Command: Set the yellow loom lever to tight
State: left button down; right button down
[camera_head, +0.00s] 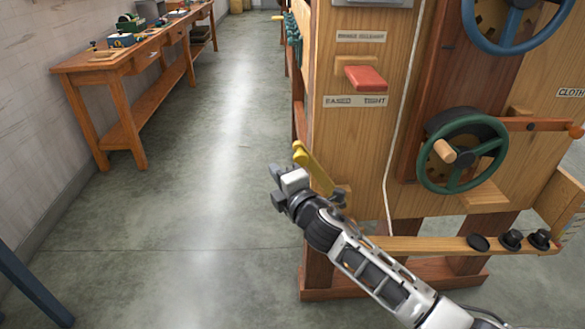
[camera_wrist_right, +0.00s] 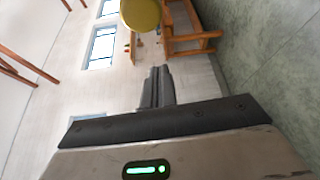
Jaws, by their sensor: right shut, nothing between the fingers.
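The yellow lever (camera_head: 318,173) is on the lower left of the wooden loom's front. It leans up and to the left from its mount, with its round knob at the upper end. The knob (camera_wrist_right: 141,14) also shows at the top of the right wrist view. My right gripper (camera_head: 277,187) is shut and empty, just left of and below the knob. Its fingertips (camera_wrist_right: 158,75) point toward the knob's side in the wrist view; I cannot tell whether they touch the lever. The label plate reading EASED at left and TIGHT at right (camera_head: 355,101) is above the lever. My left gripper is out of view.
A red handle (camera_head: 366,78) sticks out above the label plate. A green handwheel (camera_head: 462,152) and a blue wheel (camera_head: 507,45) are on the loom to the right. A ledge with black knobs (camera_head: 478,243) crosses below. A workbench (camera_head: 125,62) stands far left; the floor between is clear.

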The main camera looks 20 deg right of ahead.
pick_arm(q)
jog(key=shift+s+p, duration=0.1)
jog(key=shift+p, duration=0.35)
pick_arm(e)
jog(key=d, duration=0.3)
jog(key=shift+w+d+r, duration=0.15)
jog(key=shift+w+d, duration=0.2)
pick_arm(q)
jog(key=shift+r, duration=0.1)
pick_arm(e)
jog(key=shift+r, duration=0.1)
